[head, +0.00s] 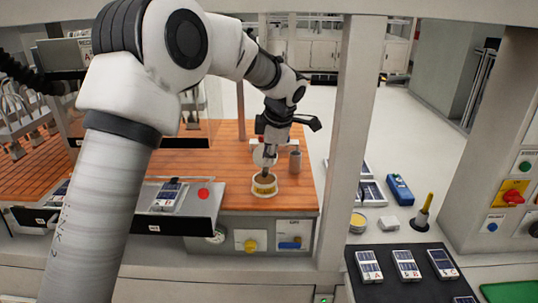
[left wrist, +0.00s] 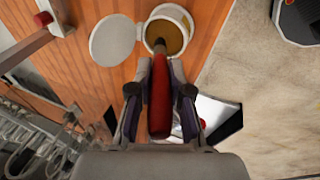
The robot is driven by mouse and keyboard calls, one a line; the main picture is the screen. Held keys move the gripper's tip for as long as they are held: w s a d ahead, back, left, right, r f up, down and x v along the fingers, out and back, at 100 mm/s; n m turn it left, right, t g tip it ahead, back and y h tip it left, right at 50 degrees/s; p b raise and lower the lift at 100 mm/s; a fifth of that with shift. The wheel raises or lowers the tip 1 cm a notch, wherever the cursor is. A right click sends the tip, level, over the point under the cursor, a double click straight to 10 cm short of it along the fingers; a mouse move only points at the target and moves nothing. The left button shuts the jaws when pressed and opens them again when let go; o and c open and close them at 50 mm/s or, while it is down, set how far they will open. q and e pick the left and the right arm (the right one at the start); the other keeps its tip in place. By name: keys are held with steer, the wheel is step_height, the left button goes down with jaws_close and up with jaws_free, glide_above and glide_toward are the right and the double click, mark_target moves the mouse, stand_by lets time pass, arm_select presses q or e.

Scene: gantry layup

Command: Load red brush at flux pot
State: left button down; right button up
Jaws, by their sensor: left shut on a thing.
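The red brush (left wrist: 160,98) is gripped lengthwise between the fingers of my left gripper (left wrist: 160,90). Its dark tip points at the flux pot (left wrist: 186,14), a white round pot with amber-brown content. The tip overlaps the pot's opening in the left wrist view; I cannot tell whether it touches the flux. The pot's white lid (left wrist: 112,40) is open to its left. In the head view the flux pot (head: 264,193) stands on the wooden bench top, with my left gripper (head: 268,150) right above it. The brush is mostly hidden there. My right gripper is not seen.
A tray (head: 140,222) with a small panel and red disc is at left. A white post (head: 352,120) rises to the right. Beyond it are a blue object (head: 400,189) and a black mat (head: 385,291) with several panels.

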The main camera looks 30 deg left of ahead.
arm_select(q)
steer(key=shift+s+f, duration=0.1)
steer(key=shift+f, duration=0.05)
steer(key=shift+w+f, duration=0.2)
steer(key=shift+f, duration=0.05)
steer(key=shift+s+b, duration=0.15)
steer(key=shift+b, duration=0.25)
steer(key=shift+f, duration=0.25)
stand_by(1.0)
steer(key=shift+r+p, duration=2.1)
steer(key=shift+r, duration=1.45)
steer(key=shift+f, duration=0.1)
